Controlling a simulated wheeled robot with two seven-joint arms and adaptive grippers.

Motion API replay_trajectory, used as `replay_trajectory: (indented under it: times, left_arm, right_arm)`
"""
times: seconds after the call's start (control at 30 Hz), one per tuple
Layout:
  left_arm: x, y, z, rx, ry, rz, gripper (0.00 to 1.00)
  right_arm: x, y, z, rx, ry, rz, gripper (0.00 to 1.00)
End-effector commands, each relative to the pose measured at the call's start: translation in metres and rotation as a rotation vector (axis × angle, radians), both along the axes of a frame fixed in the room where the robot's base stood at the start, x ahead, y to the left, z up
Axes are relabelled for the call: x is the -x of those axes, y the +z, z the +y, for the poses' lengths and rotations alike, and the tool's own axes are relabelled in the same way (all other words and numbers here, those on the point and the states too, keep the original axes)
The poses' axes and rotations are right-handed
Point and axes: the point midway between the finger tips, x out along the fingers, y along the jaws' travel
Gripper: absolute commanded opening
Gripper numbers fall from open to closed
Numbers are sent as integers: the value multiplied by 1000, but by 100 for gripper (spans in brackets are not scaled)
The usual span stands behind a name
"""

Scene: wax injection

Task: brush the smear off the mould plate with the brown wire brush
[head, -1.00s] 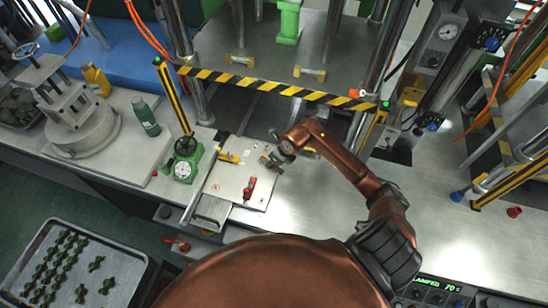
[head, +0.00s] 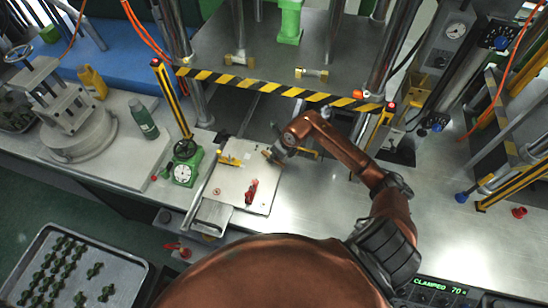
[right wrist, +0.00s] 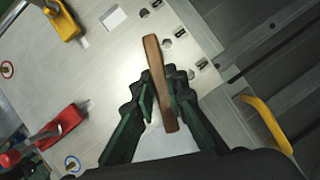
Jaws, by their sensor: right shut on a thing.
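The mould plate (head: 238,196) is a pale flat plate on the bench, with a red toggle clamp (head: 252,191) and a yellow clamp (head: 229,159) on it. Both clamps also show in the right wrist view, at its left. My right gripper (head: 272,156) is over the plate's upper right corner. In the right wrist view, its dark green fingers (right wrist: 160,97) are shut on the brown brush (right wrist: 153,58), seen as a narrow wooden strip. Its bristles are hidden, and I cannot tell whether it touches the plate. I cannot make out the smear. My left gripper is not in view.
A green dial gauge (head: 184,165) stands left of the plate. A striped yellow-black bar (head: 280,90) crosses behind it, with press columns around. A yellow handle (head: 306,153) is right of the gripper. A tray of green parts (head: 35,240) is lower left.

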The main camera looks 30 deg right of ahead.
Motion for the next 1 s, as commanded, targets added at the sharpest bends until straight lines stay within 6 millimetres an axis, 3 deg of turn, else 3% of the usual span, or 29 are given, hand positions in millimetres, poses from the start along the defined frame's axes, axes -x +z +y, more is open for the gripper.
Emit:
replay_trajectory:
  times: [0.17,0.3,1.0]
  left_arm:
    - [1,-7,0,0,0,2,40]
    - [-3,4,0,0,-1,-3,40]
    - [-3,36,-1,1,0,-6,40]
  right_arm:
    - [-3,-2,-13,3,0,0,0]
    - [-5,23,-13,4,3,-6,0]
    - [-5,78,-9,1,7,-2,0]
